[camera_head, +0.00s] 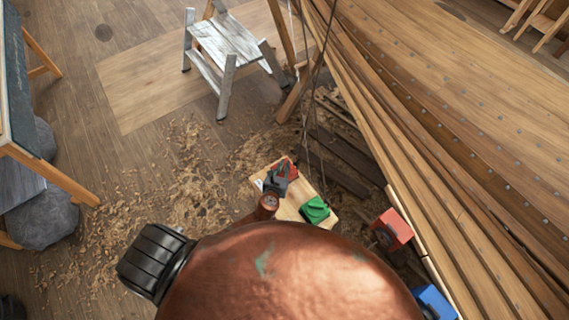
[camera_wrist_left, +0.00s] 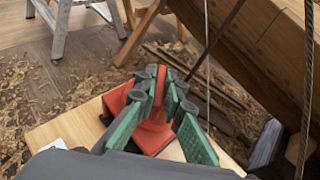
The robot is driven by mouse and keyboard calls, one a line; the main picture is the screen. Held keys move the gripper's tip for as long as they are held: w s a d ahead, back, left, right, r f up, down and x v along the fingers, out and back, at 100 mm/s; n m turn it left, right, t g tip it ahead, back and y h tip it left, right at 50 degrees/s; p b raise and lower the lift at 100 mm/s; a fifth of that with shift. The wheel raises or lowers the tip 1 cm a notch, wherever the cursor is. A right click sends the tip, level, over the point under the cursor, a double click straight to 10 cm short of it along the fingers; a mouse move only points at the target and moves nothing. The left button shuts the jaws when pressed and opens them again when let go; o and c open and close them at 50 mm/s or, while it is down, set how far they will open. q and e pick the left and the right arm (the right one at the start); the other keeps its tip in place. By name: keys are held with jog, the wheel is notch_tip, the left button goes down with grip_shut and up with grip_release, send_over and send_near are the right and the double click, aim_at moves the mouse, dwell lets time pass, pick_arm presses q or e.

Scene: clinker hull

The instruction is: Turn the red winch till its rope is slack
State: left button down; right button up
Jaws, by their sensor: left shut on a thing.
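The red winch (camera_head: 292,171) sits on a pale wooden board (camera_head: 290,210) on the floor, beside the hull. It also shows in the left wrist view (camera_wrist_left: 150,138), with a red part rising between the fingers. My left gripper (camera_head: 281,176) is over the winch. In the left wrist view my left gripper (camera_wrist_left: 165,100), with green finger pads, is shut on the winch's upper part, which the fingers partly hide. A dark rope (camera_wrist_left: 214,40) runs up from near the winch and looks straight; its lower end is hidden. My right gripper is not in view.
A green winch (camera_head: 315,209) sits on the same board, close to the right. A red box-like thing (camera_head: 391,229) and a blue one (camera_head: 434,302) stand along the plank hull (camera_head: 450,130). A step stool (camera_head: 225,45) stands behind. Shavings cover the floor left.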

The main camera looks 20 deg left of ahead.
pick_arm(q)
jog(key=shift+n+y, duration=0.4)
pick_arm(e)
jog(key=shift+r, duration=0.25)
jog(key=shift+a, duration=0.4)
pick_arm(q)
jog(key=c, duration=2)
grip_release()
jog(key=shift+c, duration=0.2)
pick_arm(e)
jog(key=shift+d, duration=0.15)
pick_arm(q)
jog(key=v, duration=1.2)
